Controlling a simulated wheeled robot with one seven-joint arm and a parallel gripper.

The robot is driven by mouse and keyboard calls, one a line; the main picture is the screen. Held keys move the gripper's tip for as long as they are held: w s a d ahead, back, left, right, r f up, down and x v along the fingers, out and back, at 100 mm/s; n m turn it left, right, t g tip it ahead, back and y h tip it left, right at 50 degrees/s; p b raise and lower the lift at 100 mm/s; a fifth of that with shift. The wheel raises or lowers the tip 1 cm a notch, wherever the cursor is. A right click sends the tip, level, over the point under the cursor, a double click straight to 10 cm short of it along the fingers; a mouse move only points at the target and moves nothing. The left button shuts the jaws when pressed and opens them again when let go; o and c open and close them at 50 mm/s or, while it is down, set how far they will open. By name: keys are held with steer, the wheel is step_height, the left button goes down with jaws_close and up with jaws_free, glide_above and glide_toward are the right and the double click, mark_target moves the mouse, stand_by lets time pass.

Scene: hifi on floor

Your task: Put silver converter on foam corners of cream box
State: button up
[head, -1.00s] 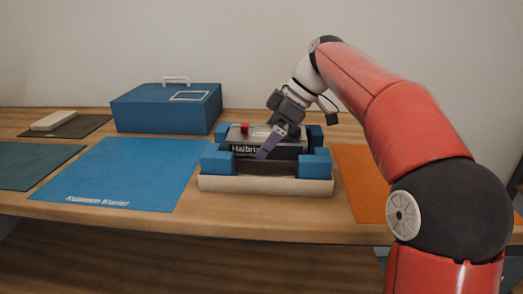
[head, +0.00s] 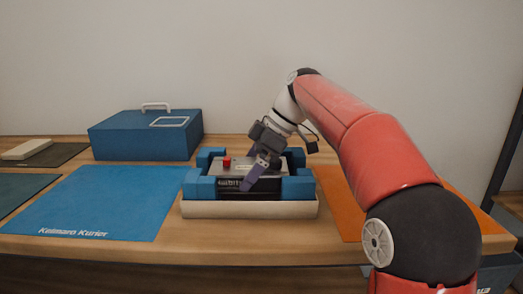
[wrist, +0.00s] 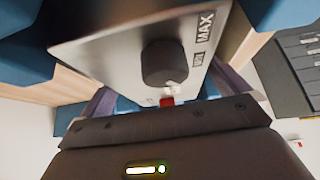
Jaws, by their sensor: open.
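The silver converter (head: 222,170) sits level inside the cream box (head: 250,209), low between its blue foam corners (head: 200,187). Its dark front label shows between the front corners, and a red knob is on its top. In the wrist view the converter (wrist: 110,50) shows a black dial and a "MAX" mark. My gripper (head: 258,170) is open, with its purple fingers on either side of the converter; one lies across its front. Blue foam shows at both upper corners of the wrist view (wrist: 22,62). The converter's underside and its contact with the foam are hidden.
A blue case with a handle (head: 145,135) stands behind left. A blue mat (head: 100,200) lies left of the box and an orange mat (head: 340,205) right of it. A cream block (head: 25,149) rests on a dark mat at far left.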

steer(key=p+v, duration=0.1)
steer(key=v, duration=1)
steer(key=shift+d+r+p, duration=0.2)
steer(key=shift+r+p, duration=0.1)
steer(key=shift+p, duration=0.1)
steer(key=shift+s, duration=0.1)
